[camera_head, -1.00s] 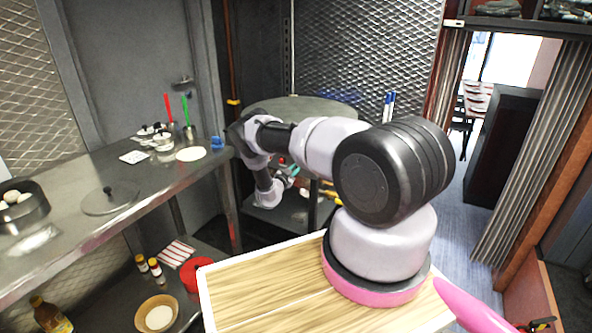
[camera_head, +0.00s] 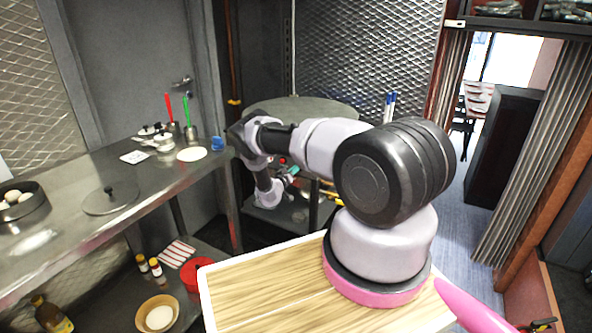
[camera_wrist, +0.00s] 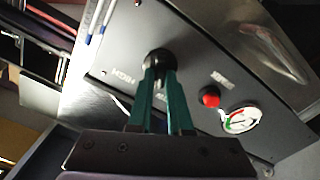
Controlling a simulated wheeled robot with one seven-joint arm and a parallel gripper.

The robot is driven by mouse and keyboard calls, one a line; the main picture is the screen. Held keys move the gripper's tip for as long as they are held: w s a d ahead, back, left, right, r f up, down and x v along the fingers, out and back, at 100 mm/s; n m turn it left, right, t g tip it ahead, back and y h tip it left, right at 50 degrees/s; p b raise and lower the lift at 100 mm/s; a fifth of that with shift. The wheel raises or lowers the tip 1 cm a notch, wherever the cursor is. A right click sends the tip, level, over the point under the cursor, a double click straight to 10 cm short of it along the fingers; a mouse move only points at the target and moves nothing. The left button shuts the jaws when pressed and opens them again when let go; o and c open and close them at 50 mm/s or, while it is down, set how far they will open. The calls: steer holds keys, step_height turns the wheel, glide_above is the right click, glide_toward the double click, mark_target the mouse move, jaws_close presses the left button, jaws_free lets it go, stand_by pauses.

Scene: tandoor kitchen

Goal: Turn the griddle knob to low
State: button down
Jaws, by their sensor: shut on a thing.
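The griddle knob (camera_wrist: 158,60) is a round black knob on a dark control panel (camera_wrist: 185,45) in the wrist view. My gripper's two teal fingers (camera_wrist: 159,75) are shut on it, and they hide much of its near side. The word HIGH is printed on the panel left of the knob, and another small label lies to the right, too small to read. I cannot tell where the knob points. In the head view, my gripper (camera_head: 291,172) is small and low beside the round griddle top (camera_head: 305,108).
A red button (camera_wrist: 209,97) and a round gauge (camera_wrist: 240,120) sit on the panel right of the knob. A steel counter (camera_head: 90,190) with a lid, pots and utensils stands at left in the head view.

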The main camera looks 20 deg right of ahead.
steer(key=shift+f+n, duration=0.1)
steer(key=shift+n, duration=0.5)
steer(key=shift+a, duration=0.1)
steer(key=c, duration=0.8)
jaws_free()
steer(key=shift+c, duration=0.2)
steer(key=v, duration=1)
steer(key=shift+s+a, duration=0.25)
steer(key=shift+s, duration=0.05)
steer(key=shift+w, duration=0.1)
